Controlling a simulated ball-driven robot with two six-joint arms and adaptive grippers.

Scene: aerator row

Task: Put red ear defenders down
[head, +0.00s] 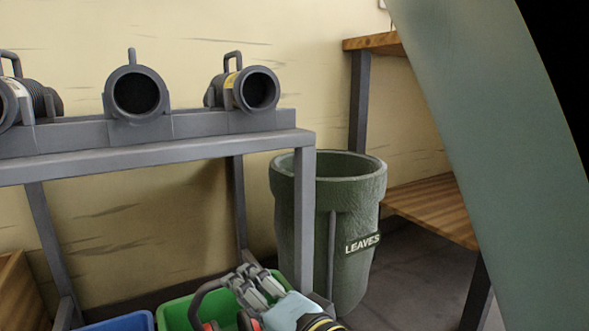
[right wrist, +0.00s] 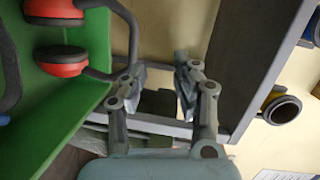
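The red ear defenders, with two red cups and a dark headband (head: 203,297), are at the green bin (head: 171,316) low in the head view. In the right wrist view their red cups (right wrist: 62,62) lie against the green bin (right wrist: 62,110) at the left. My right gripper (head: 254,281) is over the bin beside the headband. In the right wrist view its fingers (right wrist: 158,68) are apart with nothing between them. The headband curves close to the left finger; I cannot tell if they touch. My left gripper is not in view.
A blue bin (head: 122,323) is left of the green one. A grey rack (head: 150,146) with several dark cylinders stands above them. A green barrel marked LEAVES (head: 350,205) stands right of the rack leg. Wooden shelves (head: 430,208) are behind it.

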